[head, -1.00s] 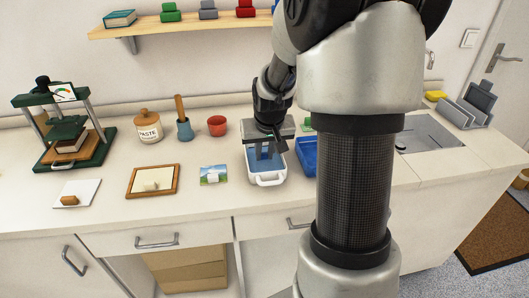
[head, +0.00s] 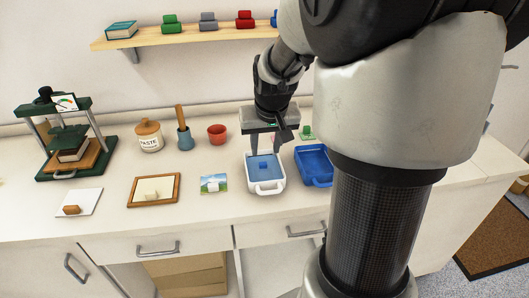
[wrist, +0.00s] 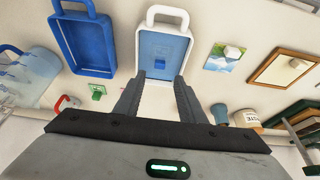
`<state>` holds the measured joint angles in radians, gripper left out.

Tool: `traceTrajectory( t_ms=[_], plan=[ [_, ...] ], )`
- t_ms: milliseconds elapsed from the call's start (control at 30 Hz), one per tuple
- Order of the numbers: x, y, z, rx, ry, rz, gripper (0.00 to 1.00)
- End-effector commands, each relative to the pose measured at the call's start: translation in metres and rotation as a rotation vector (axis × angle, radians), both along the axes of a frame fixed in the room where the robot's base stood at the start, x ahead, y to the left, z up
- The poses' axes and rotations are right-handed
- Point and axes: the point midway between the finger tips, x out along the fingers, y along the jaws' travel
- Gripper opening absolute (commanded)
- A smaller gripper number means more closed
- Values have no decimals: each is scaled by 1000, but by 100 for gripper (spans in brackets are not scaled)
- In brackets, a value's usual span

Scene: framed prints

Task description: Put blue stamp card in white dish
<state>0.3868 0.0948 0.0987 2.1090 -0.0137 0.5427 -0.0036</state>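The white dish (head: 279,183) stands on the counter, with its handle toward the front. A flat blue card with a small darker blue block (head: 263,165) lies inside it. In the wrist view the white dish (wrist: 140,40) is just beyond my fingertips, and the blue card (wrist: 174,50) lies within its walls. My gripper (head: 268,153) is above the back part of the dish, pointing down. Its two fingers are apart with nothing between them, as the wrist view (wrist: 158,82) also shows.
A blue tray (head: 314,166) stands close to the right of the dish. A landscape card (head: 214,184) and a wooden frame (head: 154,203) lie to the left. A red cup (head: 217,134), a paste jar (head: 149,135) and a green press (head: 75,150) stand farther left. A shelf hangs above.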

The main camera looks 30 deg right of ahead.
Motion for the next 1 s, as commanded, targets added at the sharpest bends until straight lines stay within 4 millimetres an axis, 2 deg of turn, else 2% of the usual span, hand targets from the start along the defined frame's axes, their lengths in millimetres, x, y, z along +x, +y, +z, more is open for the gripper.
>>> traceTrajectory(
  t_ms=[33, 100, 233, 1000],
  plan=[
    [-3, 1, 10, -1, -3, 1, 36],
    [-7, 2, 19, -2, -1, 1, 36],
    [-11, 3, 28, 0, 0, 1, 36],
    [-12, 4, 29, 0, 1, 1, 36]
  ],
)
